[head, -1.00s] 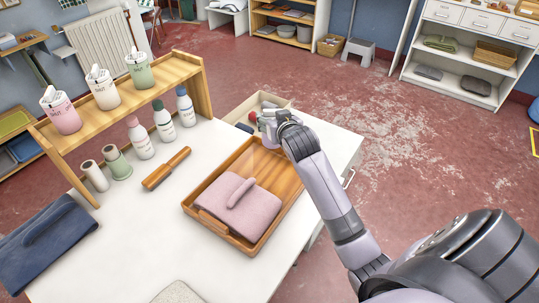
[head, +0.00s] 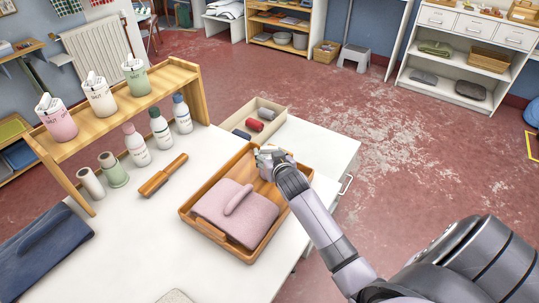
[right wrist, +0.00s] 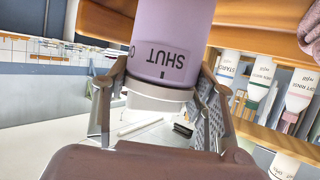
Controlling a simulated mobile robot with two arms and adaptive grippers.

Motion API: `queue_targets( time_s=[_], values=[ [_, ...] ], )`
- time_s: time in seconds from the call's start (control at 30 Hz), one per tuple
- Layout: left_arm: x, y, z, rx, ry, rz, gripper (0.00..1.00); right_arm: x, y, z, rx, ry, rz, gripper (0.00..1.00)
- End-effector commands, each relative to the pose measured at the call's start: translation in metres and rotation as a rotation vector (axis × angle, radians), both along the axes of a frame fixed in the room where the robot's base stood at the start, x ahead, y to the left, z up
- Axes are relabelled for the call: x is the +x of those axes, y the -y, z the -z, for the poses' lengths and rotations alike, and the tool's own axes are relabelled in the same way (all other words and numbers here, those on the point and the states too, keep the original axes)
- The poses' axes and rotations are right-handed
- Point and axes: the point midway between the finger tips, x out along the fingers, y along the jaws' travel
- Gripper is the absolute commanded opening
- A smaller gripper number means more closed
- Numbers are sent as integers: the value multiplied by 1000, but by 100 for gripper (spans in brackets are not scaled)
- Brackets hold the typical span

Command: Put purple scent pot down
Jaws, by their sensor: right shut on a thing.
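The purple scent pot (right wrist: 172,40) fills the top of the right wrist view, upside down in that picture, with "SHUT" lettering on its side. My right gripper (right wrist: 160,100) is shut on it, with a finger on each side of its pale end. In the head view my right gripper (head: 272,158) is at the back end of the wooden tray (head: 213,234), beyond the folded pink cloth (head: 238,210). The pot is mostly hidden there by the gripper, and I cannot tell whether it touches the tray floor. My left gripper is out of view.
A cream box (head: 284,107) with rolls stands behind the tray. Left are a wooden-handled tool (head: 163,175), several bottles (head: 136,145), spools (head: 114,169) and a wooden shelf (head: 171,81) with three pots. A folded navy cloth (head: 45,250) lies front left. The white tabletop (head: 135,240) is clear left of the tray.

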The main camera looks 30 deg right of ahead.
Motion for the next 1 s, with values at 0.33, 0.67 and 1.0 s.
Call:
queue_targets(
  time_s=[0.33,0.67,1.0],
  values=[
    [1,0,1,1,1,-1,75,0,0,3,0,-1,0,64],
    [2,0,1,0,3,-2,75,0,0,3,0,0,0,72],
    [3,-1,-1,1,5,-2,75,-17,-6,-7,0,-1,0,72]
  ],
)
